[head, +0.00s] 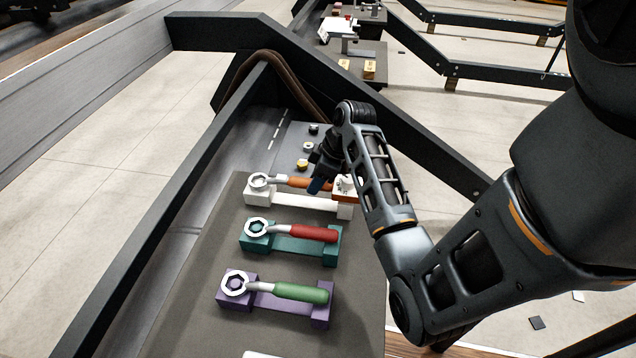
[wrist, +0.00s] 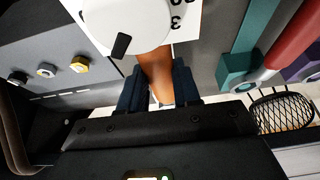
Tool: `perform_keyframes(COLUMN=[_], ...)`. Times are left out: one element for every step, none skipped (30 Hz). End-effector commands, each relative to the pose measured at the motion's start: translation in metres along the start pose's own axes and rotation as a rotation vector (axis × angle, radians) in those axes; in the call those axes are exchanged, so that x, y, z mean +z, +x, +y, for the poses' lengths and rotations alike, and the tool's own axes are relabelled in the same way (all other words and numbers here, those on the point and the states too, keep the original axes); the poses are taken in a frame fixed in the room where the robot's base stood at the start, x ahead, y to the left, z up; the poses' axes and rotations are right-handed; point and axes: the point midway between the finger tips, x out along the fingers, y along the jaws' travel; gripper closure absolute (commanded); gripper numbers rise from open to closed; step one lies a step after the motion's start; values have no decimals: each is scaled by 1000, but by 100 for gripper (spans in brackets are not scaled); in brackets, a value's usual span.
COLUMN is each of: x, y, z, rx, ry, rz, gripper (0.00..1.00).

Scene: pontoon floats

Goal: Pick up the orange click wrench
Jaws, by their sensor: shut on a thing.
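The orange click wrench (head: 299,183) lies along the white cradle (head: 290,202), the farthest of the cradles in the head view. Its ring head is at the left end and its orange handle runs right. My gripper (head: 317,184) is at the handle, with the arm reaching in from the right. In the wrist view, my gripper (wrist: 159,92) has its dark blue fingers on both sides of the orange handle (wrist: 155,72), shut on it. A white dial with black markings (wrist: 125,22) shows beyond the fingers. I cannot tell whether the wrench is clear of its cradle.
A red-handled wrench (head: 312,232) lies on a teal cradle (head: 293,246), and a green-handled wrench (head: 300,292) on a purple cradle (head: 320,315), both nearer. Small fittings (head: 303,165) stand beyond the white cradle. Dark rails (head: 165,220) border the bench.

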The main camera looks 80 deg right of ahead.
Motion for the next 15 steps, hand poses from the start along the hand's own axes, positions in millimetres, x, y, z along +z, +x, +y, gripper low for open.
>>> perform_keyframes(x=[-3,-4,-6,-8,-10,-13,-15,-12,-7,-3,1,6,9,13,18], y=[-5,-8,-12,-16,-20,-26,-32,-36,-42,-48,-54,-61,-66,-72,-80], z=[1,1,1,1,2,1,1,3,8,11,14,18,21,24,29], rx=[5,5,4,5,6,5,6,6,6,6,7,8,7,7,7], ry=[-3,-4,-5,-5,-5,-5,-6,-2,1,1,0,1,1,0,0], rz=[3,3,3,3,4,4,4,4,3,3,4,3,3,3,3], gripper=[100,100,100,100,100,100,100,100,100,100,100,100,100,100,100])
